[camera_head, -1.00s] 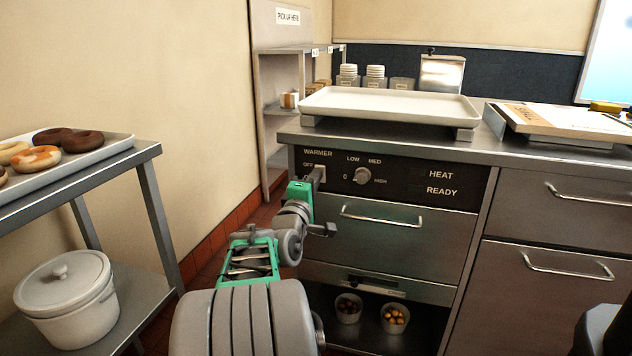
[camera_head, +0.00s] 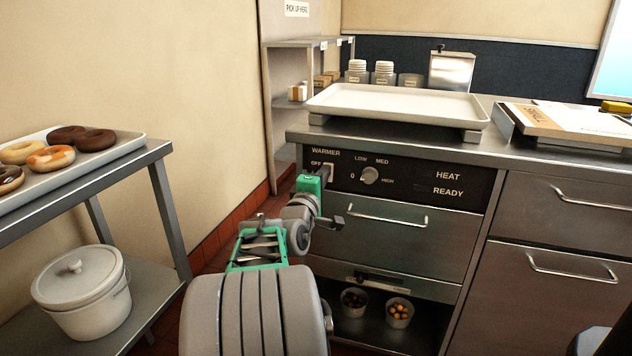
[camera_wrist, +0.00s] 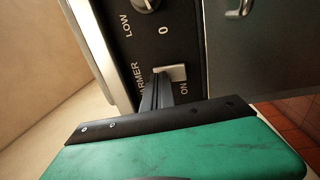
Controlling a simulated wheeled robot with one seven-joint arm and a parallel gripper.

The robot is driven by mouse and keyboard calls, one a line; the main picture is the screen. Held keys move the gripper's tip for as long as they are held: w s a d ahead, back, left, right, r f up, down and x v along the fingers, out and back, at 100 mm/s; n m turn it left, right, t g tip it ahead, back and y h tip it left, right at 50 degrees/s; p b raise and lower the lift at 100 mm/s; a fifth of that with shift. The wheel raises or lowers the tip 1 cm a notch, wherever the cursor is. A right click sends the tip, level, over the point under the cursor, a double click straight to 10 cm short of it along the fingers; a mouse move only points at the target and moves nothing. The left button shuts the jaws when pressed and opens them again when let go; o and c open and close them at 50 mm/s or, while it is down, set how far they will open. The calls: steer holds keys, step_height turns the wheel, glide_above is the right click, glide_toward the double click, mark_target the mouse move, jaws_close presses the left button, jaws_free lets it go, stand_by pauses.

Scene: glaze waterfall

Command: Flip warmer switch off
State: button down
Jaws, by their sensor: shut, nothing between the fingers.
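The warmer switch (camera_head: 329,165) is a small pale rocker at the left end of the black control panel, under the word WARMER and beside OFF. In the wrist view the switch (camera_wrist: 172,73) shows large, with ON printed at one side. My gripper (camera_head: 325,174) is at the switch, its thin dark fingers shut with nothing between them. In the wrist view the fingertips (camera_wrist: 158,80) overlap one edge of the switch and hide part of it. I cannot tell whether they press on it or which way the rocker is tilted.
A round knob (camera_head: 369,175) sits just right of the switch. Below are a drawer handle (camera_head: 388,218) and a low shelf with two small cups. A white tray (camera_head: 395,102) lies on the counter. A donut rack (camera_head: 158,152) stands left; the gap between is free.

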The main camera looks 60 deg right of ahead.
steer(key=s+a+r+p, duration=0.2)
steer(key=a, duration=1.1)
steer(key=shift+a, duration=0.1)
steer(key=w+a+r+m+t+y+p, duration=0.1)
steer(key=w+a+r+t+y+p, duration=0.15)
steer(key=w+a+y+p, duration=0.65)
steer(key=w+a+r+m+t+y+p, duration=0.1)
steer(key=w+a+r+y+p, duration=0.4)
steer(key=a+p, duration=0.7)
steer(key=s+a+r+g+y+p, duration=0.1)
steer(key=s+a+r+y+p, duration=0.1)
steer(key=a+p, duration=0.4)
steer(key=s+a+r+g+y+p, duration=0.2)
steer(key=a+p, duration=0.4)
steer(key=a, duration=1)
steer(key=shift+s+a+r+y, duration=0.25)
steer(key=shift+s+r+y, duration=0.2)
steer(key=shift+s, duration=0.65)
